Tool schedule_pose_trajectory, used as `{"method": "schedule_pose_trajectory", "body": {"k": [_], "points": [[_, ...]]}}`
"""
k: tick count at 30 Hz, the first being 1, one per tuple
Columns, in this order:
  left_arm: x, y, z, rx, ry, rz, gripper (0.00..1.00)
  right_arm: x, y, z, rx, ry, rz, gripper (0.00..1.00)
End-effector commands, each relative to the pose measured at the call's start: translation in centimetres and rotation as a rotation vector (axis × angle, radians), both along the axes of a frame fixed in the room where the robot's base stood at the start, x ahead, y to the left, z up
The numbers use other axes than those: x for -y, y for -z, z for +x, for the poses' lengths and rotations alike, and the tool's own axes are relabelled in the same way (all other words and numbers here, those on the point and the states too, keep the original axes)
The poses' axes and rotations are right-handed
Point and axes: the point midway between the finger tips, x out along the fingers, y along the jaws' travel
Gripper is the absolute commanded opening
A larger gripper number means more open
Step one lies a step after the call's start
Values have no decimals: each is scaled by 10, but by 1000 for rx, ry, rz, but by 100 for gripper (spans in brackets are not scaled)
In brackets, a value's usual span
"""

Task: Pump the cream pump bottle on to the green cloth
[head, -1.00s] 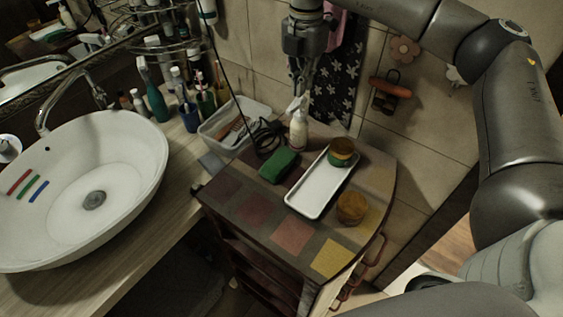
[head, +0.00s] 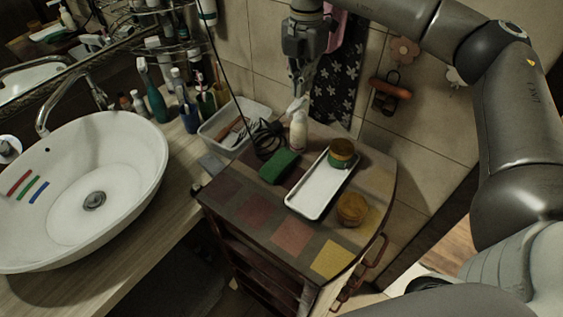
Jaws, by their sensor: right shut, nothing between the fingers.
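The cream pump bottle (head: 298,131) stands upright at the back of the small tiled cabinet top. Its white pump head points up. My right gripper (head: 298,92) hangs down from above, right over the pump head. Its fingers are shut with nothing between them; whether the tips touch the pump I cannot tell. The green cloth (head: 278,166) lies folded on the cabinet top, in front of the bottle and a little to the left. My left gripper is not in view.
A white tray (head: 296,204) with a green-and-amber jar (head: 341,152) lies right of the cloth. An amber jar (head: 351,208) stands near the right edge. A basin (head: 130,185) is at left.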

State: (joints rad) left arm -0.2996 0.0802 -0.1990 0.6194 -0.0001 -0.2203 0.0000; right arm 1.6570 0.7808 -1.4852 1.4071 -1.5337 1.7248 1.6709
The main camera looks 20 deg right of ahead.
Motion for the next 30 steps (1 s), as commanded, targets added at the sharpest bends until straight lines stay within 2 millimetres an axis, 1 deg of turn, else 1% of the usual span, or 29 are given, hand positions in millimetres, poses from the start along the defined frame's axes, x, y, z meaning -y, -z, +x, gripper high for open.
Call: {"method": "schedule_pose_trajectory", "body": {"k": [5,30], "points": [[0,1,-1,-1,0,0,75,0,2,0,0,0,0,0],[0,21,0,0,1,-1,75,0,32,0,-1,0,0,0]]}}
